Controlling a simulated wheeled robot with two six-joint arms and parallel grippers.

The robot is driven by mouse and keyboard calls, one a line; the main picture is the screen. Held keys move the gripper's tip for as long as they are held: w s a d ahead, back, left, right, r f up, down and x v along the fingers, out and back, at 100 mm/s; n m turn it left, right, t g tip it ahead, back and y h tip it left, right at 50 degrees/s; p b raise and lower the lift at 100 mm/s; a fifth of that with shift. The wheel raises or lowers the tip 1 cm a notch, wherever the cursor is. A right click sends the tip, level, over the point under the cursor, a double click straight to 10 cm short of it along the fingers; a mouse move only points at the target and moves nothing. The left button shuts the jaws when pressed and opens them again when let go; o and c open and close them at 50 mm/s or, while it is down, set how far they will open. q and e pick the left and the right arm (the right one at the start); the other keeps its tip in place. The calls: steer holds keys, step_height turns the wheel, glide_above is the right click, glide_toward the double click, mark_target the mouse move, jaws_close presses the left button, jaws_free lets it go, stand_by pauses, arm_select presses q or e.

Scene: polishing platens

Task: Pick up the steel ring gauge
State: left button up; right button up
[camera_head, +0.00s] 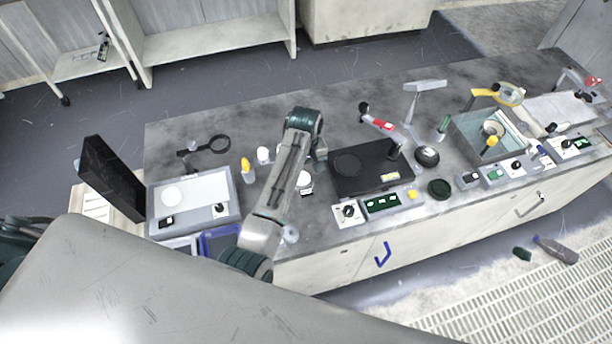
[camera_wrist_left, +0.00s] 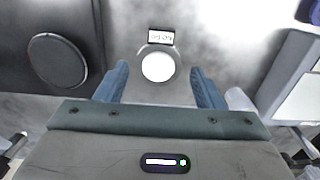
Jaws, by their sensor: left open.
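A grey piece with a bright white round face (camera_wrist_left: 157,67) and a small label with digits (camera_wrist_left: 161,36) lies between my left fingertips in the left wrist view; I take it for the steel ring gauge but cannot see a clear bore. In the head view its white face (camera_head: 304,180) shows on the bench, just right of my left arm. My left gripper (camera_wrist_left: 159,72) is open, with one blue finger on each side of the piece and a gap to both. In the head view my arm partly hides the gripper. My right gripper is not in view.
A black plate with a round disc (camera_head: 371,178) lies close to the right of the piece. A grey tray with a white sheet (camera_head: 195,197) stands to the left. Yellow (camera_head: 247,172) and white small containers stand nearby. The bench (camera_head: 330,112) is bare behind.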

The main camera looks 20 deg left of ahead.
mark_target(306, 191)
arm_select(q)
steer(key=f, duration=0.1)
steer(key=s+f, duration=0.1)
steer(key=shift+f, duration=0.3)
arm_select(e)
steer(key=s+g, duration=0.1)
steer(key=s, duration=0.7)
arm_select(q)
steer(key=f, duration=0.1)
steer(key=f+p, duration=0.1)
steer(key=f, duration=0.1)
steer(key=f+p, duration=0.1)
steer(key=shift+d+f, duration=0.15)
steer(key=shift+d, duration=0.15)
steer(key=shift+s+f, duration=0.1)
steer(key=shift+f, duration=0.65)
steer(key=shift+c, duration=0.4)
steer(key=c, duration=1.1)
steer(key=shift+p, duration=0.3)
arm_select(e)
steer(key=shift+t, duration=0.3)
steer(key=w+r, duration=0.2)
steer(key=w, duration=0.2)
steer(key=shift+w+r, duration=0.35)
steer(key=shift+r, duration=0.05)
